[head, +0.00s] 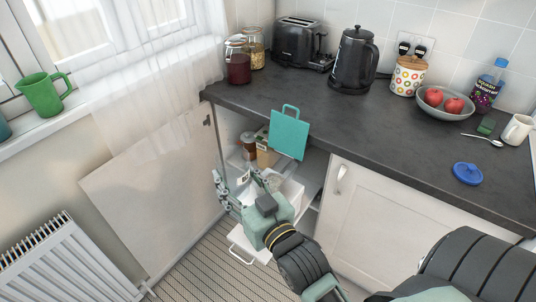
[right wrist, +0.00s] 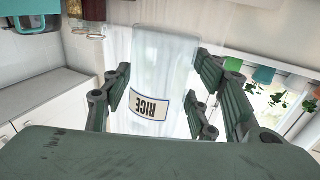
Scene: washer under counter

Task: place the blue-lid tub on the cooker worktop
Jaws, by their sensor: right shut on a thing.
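My right gripper (head: 240,184) is in front of the open cupboard, below the worktop level. It is shut on a clear tub with a RICE label (right wrist: 152,80), which shows upside down between the fingers in the right wrist view. In the head view the tub is hard to make out, with its label (head: 243,178) faintly visible between the fingers. I see no blue lid on the part of the tub that shows. My left gripper is not in view.
The cupboard door (head: 150,205) stands open at the left, and a white drawer (head: 243,240) is pulled out below. A kettle (head: 354,62), toaster (head: 302,42) and fruit bowl (head: 445,103) stand behind clear worktop.

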